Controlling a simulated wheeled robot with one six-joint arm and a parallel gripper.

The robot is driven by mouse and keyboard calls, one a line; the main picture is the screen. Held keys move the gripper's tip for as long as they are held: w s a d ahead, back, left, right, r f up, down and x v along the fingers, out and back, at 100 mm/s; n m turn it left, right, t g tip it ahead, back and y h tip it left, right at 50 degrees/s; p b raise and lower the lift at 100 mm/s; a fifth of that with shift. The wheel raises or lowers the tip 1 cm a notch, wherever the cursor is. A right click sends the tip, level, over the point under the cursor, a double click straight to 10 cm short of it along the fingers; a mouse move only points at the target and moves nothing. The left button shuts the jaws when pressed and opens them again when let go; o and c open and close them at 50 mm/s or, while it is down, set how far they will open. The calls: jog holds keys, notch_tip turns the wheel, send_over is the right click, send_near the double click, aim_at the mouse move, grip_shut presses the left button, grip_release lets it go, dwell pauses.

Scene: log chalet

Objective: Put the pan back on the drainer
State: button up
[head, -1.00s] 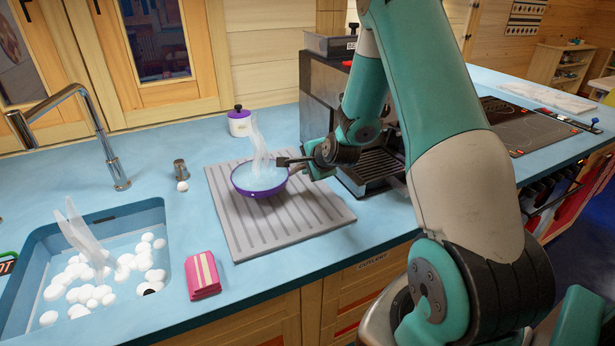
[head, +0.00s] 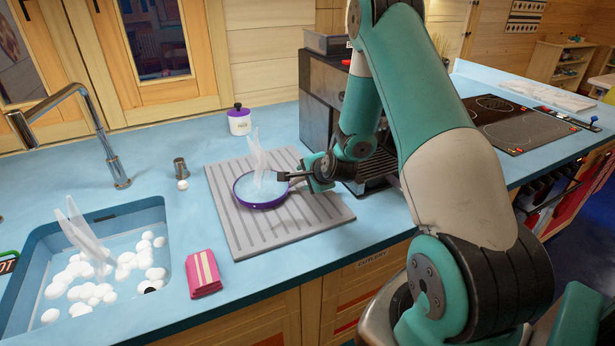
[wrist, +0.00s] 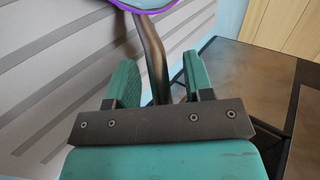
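The purple-rimmed pan (head: 262,204) with a pale blue inside lies about level on the grey ribbed drainer (head: 307,212), near its middle, and seems to rest on it. Its dark handle points right, toward my gripper (head: 308,175). In the wrist view the handle (wrist: 153,55) runs between the two green fingers of my gripper (wrist: 160,78). The fingers stand apart, with a clear gap on the right side of the handle; the left finger is close to it. Part of the pan's purple rim shows at the top of the wrist view.
The sink (head: 158,215) at left holds white round pieces under a tap (head: 110,150). A pink sponge or cloth (head: 204,274) lies in front of the drainer. A white pot with a purple lid (head: 239,121) stands behind. A dark coffee machine (head: 318,105) stands close behind my gripper.

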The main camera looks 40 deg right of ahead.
jog(key=b+v, duration=0.2)
jog(key=v, duration=0.9)
jog(key=s+a+r+n+g+y, duration=0.2)
jog(key=a+r+n+y, duration=0.15)
jog(key=a+n, duration=0.55)
jog(key=s+a+r+n+g+y, duration=0.25)
jog(key=a+r+n, duration=0.2)
jog(key=a, duration=0.85)
jog(key=s+a+r+n+g, duration=0.2)
jog(key=s+a+n, duration=0.2)
jog(key=s+n, duration=0.3)
jog(key=s+a+r+n+g, duration=0.3)
jog(key=s+a+n, duration=0.2)
jog(key=s+n, duration=0.2)
jog(key=s, duration=0.2)
jog(key=shift+s+a+r, duration=0.2)
jog(key=shift+s+r, duration=0.05)
jog(key=shift+r, duration=0.1)
